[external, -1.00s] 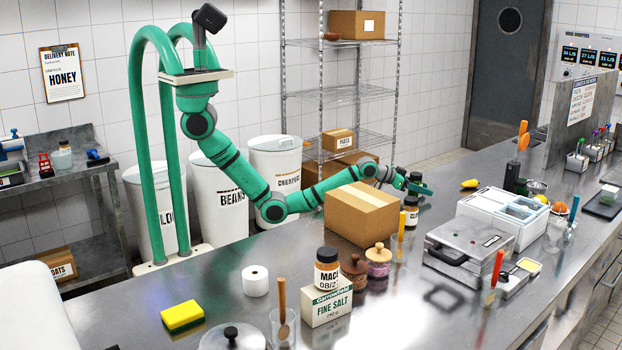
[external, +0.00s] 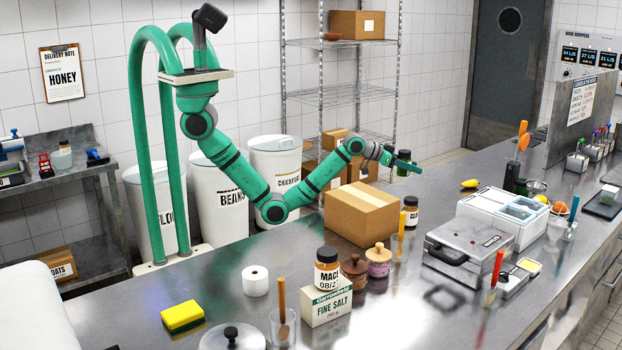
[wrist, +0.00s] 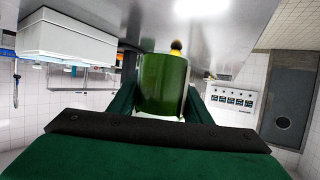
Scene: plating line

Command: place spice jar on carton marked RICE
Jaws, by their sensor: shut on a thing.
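My gripper (external: 400,163) is shut on a green spice jar (wrist: 163,85), held above the counter behind the brown carton. In the external view the held jar's dark cap (external: 404,154) shows above the fingers, and its label cannot be read. The brown carton (external: 352,220) stands closed on the counter, its top bare; no RICE mark is readable on any visible face. Another spice jar (external: 411,214), its label partly hidden, stands right of this carton. A jar marked MACE (external: 327,273) stands on a white FINE SALT carton (external: 328,307).
Two lidded pots (external: 379,262) stand in front of the brown carton. A waffle-iron-like appliance (external: 468,250) and white bin (external: 503,222) are to the right. A metal rack (external: 343,95) with cartons stands behind.

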